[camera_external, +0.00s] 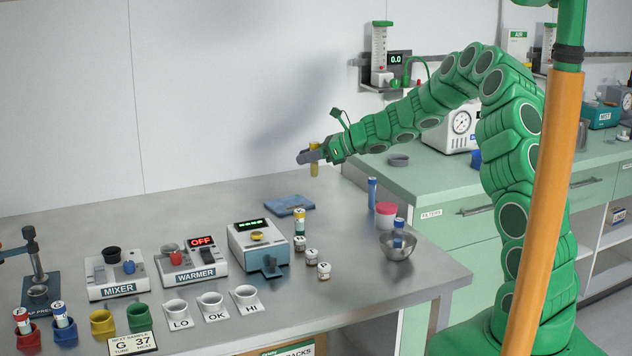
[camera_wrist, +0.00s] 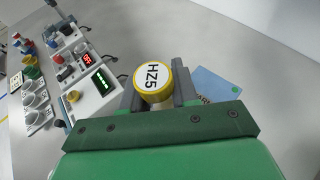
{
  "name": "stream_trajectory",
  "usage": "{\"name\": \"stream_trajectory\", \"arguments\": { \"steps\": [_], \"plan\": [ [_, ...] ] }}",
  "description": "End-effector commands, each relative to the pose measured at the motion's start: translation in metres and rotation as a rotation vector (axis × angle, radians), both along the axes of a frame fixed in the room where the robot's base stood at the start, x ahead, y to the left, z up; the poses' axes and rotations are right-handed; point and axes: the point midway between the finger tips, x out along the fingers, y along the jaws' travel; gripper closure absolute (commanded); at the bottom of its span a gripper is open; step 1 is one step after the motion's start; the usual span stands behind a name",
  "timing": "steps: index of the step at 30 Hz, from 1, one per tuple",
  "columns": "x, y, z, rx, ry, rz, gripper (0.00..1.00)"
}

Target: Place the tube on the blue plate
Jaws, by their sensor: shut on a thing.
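My gripper (camera_external: 312,156) is shut on a yellow tube (camera_external: 314,168) and holds it upright in the air above the back of the bench. In the wrist view my gripper (camera_wrist: 158,97) has its fingers on both sides of the tube's cap (camera_wrist: 153,78), which is yellow with a white top marked HZ5. The blue plate (camera_external: 289,204) lies flat on the bench, below and to the left of the held tube in the external view. In the wrist view the blue plate (camera_wrist: 212,82) shows partly behind the right finger.
A device with a green display (camera_external: 258,246) stands in front of the plate. A metal bowl (camera_external: 397,246) holding a tube, a blue tube (camera_external: 372,194) and a pink-lidded jar (camera_external: 385,214) are to the right.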

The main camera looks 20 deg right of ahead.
Motion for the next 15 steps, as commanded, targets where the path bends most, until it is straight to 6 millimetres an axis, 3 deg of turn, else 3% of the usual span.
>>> {"name": "stream_trajectory", "arguments": {
  "steps": [15],
  "plan": [
    [0.047,0.004,-0.023,-0.003,0.006,-0.020,1.00]
  ]
}}
